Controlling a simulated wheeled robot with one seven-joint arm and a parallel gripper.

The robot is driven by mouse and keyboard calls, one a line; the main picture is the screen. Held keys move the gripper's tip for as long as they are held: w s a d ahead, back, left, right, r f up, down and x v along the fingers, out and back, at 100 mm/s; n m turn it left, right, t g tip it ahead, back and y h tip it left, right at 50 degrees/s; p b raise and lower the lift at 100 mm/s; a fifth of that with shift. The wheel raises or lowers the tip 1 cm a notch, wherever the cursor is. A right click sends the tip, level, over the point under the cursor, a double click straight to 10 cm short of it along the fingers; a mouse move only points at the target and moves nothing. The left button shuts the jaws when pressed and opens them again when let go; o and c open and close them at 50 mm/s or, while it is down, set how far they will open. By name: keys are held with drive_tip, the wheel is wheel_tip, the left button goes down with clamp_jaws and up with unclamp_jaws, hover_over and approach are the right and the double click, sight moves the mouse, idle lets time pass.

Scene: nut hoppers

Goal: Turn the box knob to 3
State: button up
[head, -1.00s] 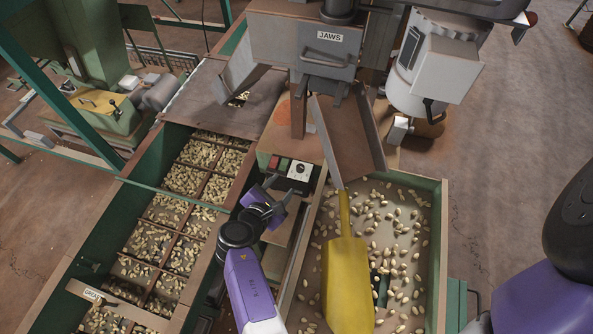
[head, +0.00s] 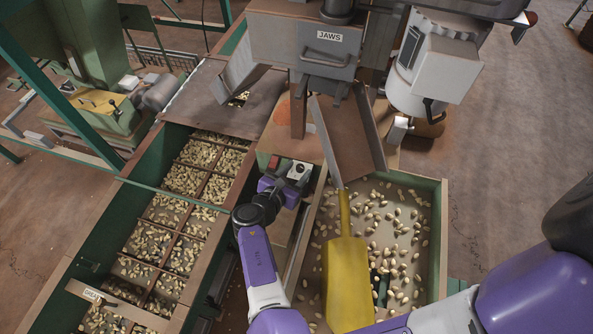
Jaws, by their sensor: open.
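The control box (head: 289,165) stands below the machine labelled JAWS, with a red button (head: 273,163) at its left and a white plate around a dark knob (head: 299,169) at its right. The number that the knob points to is too small to read. My gripper (head: 292,178) is open at the front of the box, close to the knob. I cannot tell whether its fingers touch the knob. My gripper and wrist hide the lower part of the box front.
A yellow scoop (head: 348,270) lies in the nut-filled tray (head: 438,235) at right. A divided bin of nuts (head: 127,175) runs along the left. A metal chute (head: 345,140) hangs just right of the box. The scoop and chute stand close to my arm.

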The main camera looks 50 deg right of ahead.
clamp_jaws()
